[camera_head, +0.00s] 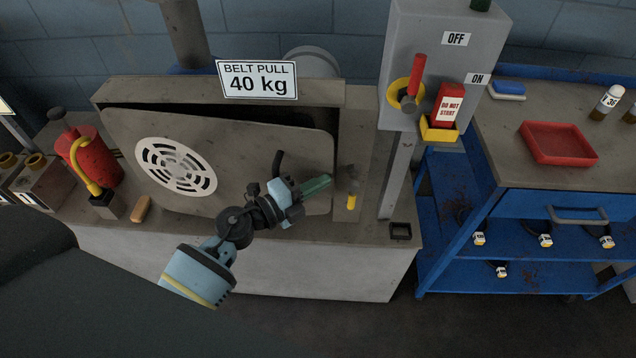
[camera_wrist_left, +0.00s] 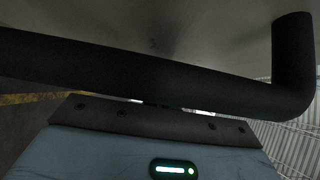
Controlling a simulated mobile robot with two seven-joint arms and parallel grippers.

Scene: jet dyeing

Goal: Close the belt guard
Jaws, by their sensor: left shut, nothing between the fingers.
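The belt guard (camera_head: 235,150), a grey plate with a round white vent grille, stands in front of the machine housing in the head view. A dark gap shows along its top edge, so it stands ajar. Its black bent handle (camera_head: 278,162) is on its right part. My left gripper (camera_head: 294,194) is at the handle, in front of the plate, shut with nothing in it. In the left wrist view the handle (camera_wrist_left: 150,80) crosses close in front of the gripper and hides the fingertips. I cannot tell whether they touch. My right gripper is out of view.
A sign (camera_head: 258,80) tops the housing. A switch box (camera_head: 440,50) with a red lever stands to the right. A red canister (camera_head: 90,158) and a tan block (camera_head: 141,210) are at the left. A blue bench (camera_head: 560,190) with a red tray (camera_head: 558,144) stands at the right.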

